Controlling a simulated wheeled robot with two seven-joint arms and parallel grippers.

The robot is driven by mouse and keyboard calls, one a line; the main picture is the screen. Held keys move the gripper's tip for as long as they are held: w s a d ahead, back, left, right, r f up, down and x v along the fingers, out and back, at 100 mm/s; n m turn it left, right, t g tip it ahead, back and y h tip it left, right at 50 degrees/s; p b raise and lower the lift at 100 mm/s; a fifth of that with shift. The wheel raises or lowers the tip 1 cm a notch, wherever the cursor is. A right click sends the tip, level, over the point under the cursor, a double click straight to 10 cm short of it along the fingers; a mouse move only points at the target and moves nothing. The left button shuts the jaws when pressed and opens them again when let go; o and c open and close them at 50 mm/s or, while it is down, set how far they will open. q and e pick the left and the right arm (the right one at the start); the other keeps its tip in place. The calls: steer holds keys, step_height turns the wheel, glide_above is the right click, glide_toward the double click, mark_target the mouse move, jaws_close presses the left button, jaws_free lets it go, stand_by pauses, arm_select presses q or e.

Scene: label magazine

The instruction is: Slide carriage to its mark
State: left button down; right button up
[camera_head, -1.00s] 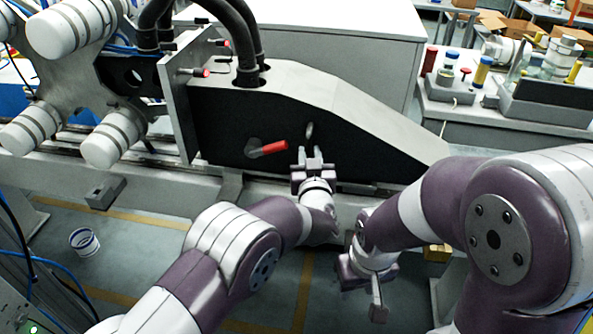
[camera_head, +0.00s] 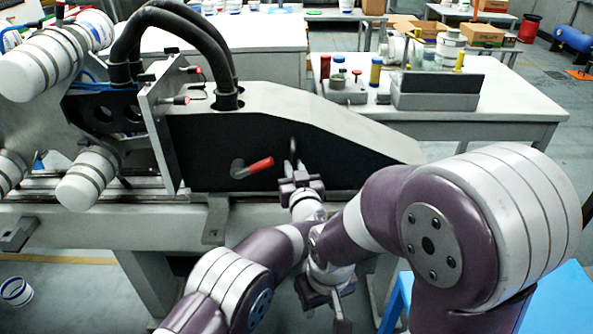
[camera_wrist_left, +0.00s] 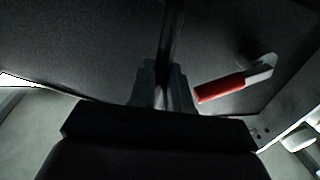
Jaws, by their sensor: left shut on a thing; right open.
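The carriage (camera_head: 345,135) is a black-sided housing with a grey sloping top, sitting on the rail (camera_head: 130,213). A dark upright handle (camera_head: 293,147) stands on its near side; in the left wrist view the handle (camera_wrist_left: 173,40) runs up from between the fingers. My left gripper (camera_head: 297,172) is shut on this handle; it also shows in the left wrist view (camera_wrist_left: 166,88). A red-gripped lever (camera_head: 258,164) sits to the left of the handle, slanting. My right gripper (camera_head: 338,308) is open, lower down and in front of the rail, apart from the carriage. I cannot make out the mark.
Thick black hoses (camera_head: 180,25) enter the carriage top. White rollers (camera_head: 88,180) stand left of its end plate (camera_head: 160,125). A bench (camera_head: 520,105) with small parts is behind. A blue stool-like surface (camera_head: 550,300) is at lower right.

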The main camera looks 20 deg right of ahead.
arm_select(q)
steer(key=shift+w+a+r+n, duration=0.15)
steer(key=shift+w+a+r, duration=0.1)
steer(key=shift+a+r, duration=0.2)
steer(key=shift+w+a+r+n, duration=0.15)
steer(key=shift+w+a+r, duration=0.1)
steer(key=shift+a+r, duration=0.2)
arm_select(e)
steer(key=shift+w+a+r, duration=0.1)
steer(key=shift+a, duration=0.45)
arm_select(q)
steer(key=c, duration=1.2)
jaws_free()
steer(key=shift+c, duration=0.2)
steer(key=shift+o, duration=0.4)
steer(key=shift+w+d+f, duration=0.3)
steer(key=shift+d+f, duration=0.2)
steer(key=shift+f, duration=0.05)
steer(key=shift+s+f, duration=0.1)
arm_select(e)
steer(key=shift+w+d, duration=0.3)
arm_select(q)
steer(key=shift+s+f, duration=0.15)
steer(key=shift+f, duration=0.05)
arm_select(e)
steer(key=shift+s, duration=0.1)
